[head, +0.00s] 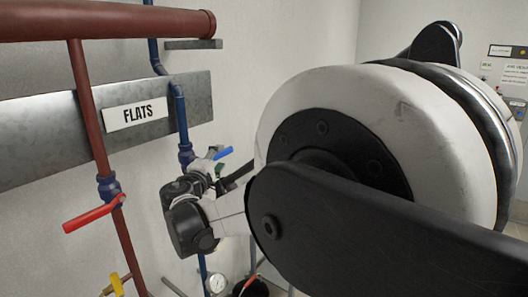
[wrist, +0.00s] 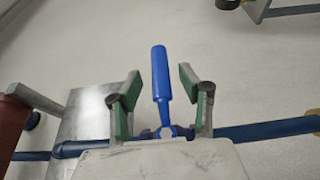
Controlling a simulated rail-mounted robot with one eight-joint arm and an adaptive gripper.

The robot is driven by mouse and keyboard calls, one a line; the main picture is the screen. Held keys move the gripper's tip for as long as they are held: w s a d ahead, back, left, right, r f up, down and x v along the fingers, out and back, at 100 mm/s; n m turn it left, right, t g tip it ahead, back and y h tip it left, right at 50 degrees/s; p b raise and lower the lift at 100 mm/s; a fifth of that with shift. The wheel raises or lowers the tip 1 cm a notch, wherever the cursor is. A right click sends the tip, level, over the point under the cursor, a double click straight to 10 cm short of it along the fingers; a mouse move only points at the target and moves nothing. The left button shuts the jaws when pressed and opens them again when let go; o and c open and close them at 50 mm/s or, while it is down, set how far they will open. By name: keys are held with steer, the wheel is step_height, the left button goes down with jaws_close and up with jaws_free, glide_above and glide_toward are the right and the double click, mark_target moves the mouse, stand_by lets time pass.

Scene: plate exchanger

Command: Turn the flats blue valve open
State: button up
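In the wrist view the blue handle (wrist: 161,80) points up the picture, between the two fingers of my gripper (wrist: 158,90). The gripper is open, with green-padded fingers on both sides of the handle and visible gaps to it. In the head view my gripper (head: 214,165) is at the valve, and the valve body is mostly hidden behind it.
A red pipe (head: 91,120) with a red-handled valve (head: 92,214) runs left of the blue pipe (head: 181,112). A yellow handle (head: 116,284) and a round gauge (head: 216,283) are lower down. A grey metal plate (head: 45,135) lies behind the pipes.

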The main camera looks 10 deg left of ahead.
steer(key=shift+w+d, duration=0.1)
steer(key=shift+w, duration=2)
jaws_close()
